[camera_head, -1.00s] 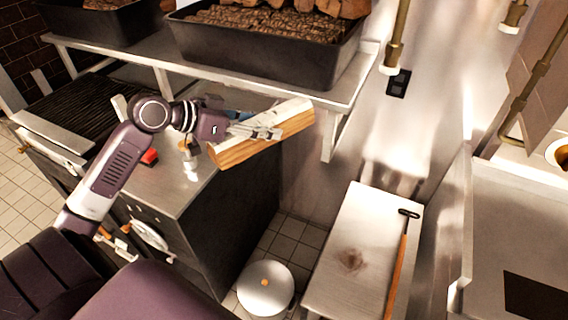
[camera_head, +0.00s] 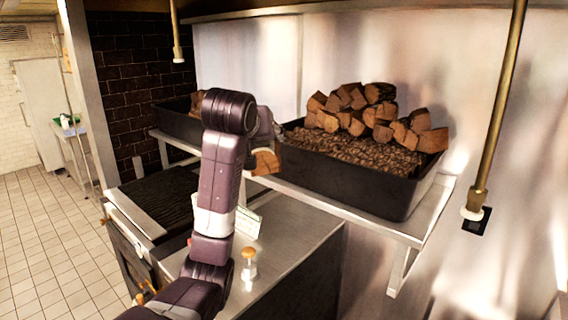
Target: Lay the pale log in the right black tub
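The right black tub (camera_head: 345,188) stands on the steel shelf, with bark chips and a heap of split logs in it. The left black tub (camera_head: 176,124) is farther back, partly behind my arm. My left arm is raised in front of the gap between the tubs. One brown end of the pale log (camera_head: 265,162) shows beside my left wrist, near the left end of the right tub. The rest of the log and my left fingers are hidden behind my arm. The log has risen with the arm, so the gripper appears shut on it. My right gripper is not in view.
The steel shelf (camera_head: 405,232) has a front edge below the tubs. A brass pipe (camera_head: 497,110) hangs right of the right tub, another (camera_head: 175,30) at upper left. A steel counter (camera_head: 290,235) with a wooden-knobbed item (camera_head: 249,256) and a dark grill (camera_head: 165,190) lie below.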

